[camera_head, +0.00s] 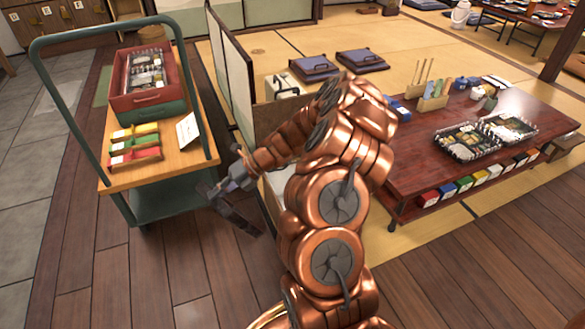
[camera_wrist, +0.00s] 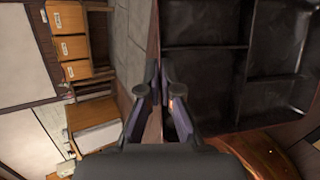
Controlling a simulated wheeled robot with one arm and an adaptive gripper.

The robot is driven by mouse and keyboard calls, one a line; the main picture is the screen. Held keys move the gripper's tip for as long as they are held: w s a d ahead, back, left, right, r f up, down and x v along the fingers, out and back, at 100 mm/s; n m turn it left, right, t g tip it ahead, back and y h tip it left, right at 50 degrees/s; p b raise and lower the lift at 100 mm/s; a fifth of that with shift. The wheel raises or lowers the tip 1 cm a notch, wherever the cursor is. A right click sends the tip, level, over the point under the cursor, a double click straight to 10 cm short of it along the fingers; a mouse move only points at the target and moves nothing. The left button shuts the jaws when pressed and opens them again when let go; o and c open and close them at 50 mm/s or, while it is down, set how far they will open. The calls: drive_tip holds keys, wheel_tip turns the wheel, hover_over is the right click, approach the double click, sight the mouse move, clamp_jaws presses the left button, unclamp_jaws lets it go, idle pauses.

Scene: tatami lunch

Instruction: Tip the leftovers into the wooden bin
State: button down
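My gripper (camera_head: 222,190) is at the end of my copper arm, low between the cart and the folding screen. In the wrist view its fingers (camera_wrist: 161,78) close on the rim of a dark compartment tray (camera_wrist: 205,75). The tray (camera_head: 241,221) shows in the head view as a thin dark slab, strongly tilted. Its visible compartments look empty; part of it is cut off. A wooden box-like thing (camera_head: 270,120) stands behind my arm, mostly hidden; I cannot tell whether it is the wooden bin. No leftovers are clearly seen by the gripper.
A green-handled cart (camera_head: 180,120) stands left, carrying a red crate (camera_head: 148,103) of trays, coloured boxes (camera_head: 133,143) and a card (camera_head: 188,131). A folding screen (camera_head: 237,85) stands beside it. A low table (camera_head: 410,165) with filled trays (camera_head: 487,136) is right. Floor is clear at lower left.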

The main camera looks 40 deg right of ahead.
drive_tip(key=s+d+f+n+h, duration=0.1)
drive_tip(key=d+h, duration=0.4)
drive_tip(key=d, duration=0.8)
drive_tip(key=s+d+f+n+h, duration=0.1)
drive_tip(key=d+f+n+h, duration=0.3)
drive_tip(key=d, duration=0.9)
drive_tip(key=n+h, duration=0.1)
drive_tip(key=n, duration=0.1)
drive_tip(key=shift+s+d+f+n+b, duration=0.15)
drive_tip(key=shift+s+d+n+b, duration=0.15)
drive_tip(key=shift+d+b, duration=0.1)
